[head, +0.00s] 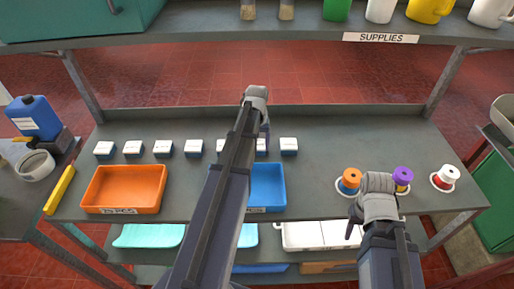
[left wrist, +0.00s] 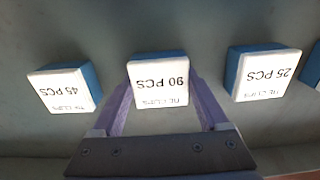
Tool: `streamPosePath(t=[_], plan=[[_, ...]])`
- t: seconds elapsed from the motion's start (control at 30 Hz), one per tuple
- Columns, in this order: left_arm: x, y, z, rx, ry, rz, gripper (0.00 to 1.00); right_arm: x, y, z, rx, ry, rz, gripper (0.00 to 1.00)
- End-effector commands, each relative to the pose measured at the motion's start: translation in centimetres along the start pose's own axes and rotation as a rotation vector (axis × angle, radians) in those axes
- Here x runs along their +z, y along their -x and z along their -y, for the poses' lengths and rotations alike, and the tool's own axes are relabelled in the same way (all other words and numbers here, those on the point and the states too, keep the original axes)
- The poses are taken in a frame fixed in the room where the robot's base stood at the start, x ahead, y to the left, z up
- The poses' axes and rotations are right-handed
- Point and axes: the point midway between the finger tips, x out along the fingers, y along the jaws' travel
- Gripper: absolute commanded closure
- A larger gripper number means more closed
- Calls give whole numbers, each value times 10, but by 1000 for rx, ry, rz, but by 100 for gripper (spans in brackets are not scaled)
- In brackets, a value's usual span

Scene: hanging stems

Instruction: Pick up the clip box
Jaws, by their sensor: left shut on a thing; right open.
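Several white-topped blue clip boxes stand in a row along the back of the bench. My left gripper (head: 265,136) is shut on one of them, the second box from the right end (head: 261,147). In the left wrist view, its purple fingers (left wrist: 161,88) flank this box, labelled 90 PCS (left wrist: 158,77). A 45 PCS box (left wrist: 66,88) and a 25 PCS box (left wrist: 262,72) stand on either side, apart from the fingers. I cannot tell whether the held box is off the bench. My right gripper (head: 362,215) is open near the thread spools; its fingers are mostly hidden.
An orange tray (head: 125,190) and a blue tray (head: 268,186) sit in front of the boxes. Orange (head: 350,178), purple (head: 403,176) and white-red (head: 446,175) spools stand at the right. A shelf labelled SUPPLIES (head: 381,38) hangs above. The back right bench is clear.

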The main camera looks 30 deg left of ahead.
Motion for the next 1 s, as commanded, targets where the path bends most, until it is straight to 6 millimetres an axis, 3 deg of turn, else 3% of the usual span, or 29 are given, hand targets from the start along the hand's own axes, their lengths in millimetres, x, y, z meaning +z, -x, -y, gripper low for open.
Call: streamPosePath(t=[0.27,0.67,1.0], plan=[[0,0,0,0,0,0,78,0,0,0,0,0,0,50],[0,8,0,0,0,0,79,0,8,-1,0,0,0,50],[0,50,0,0,0,0,79,3,50,-5,0,0,0,50]])
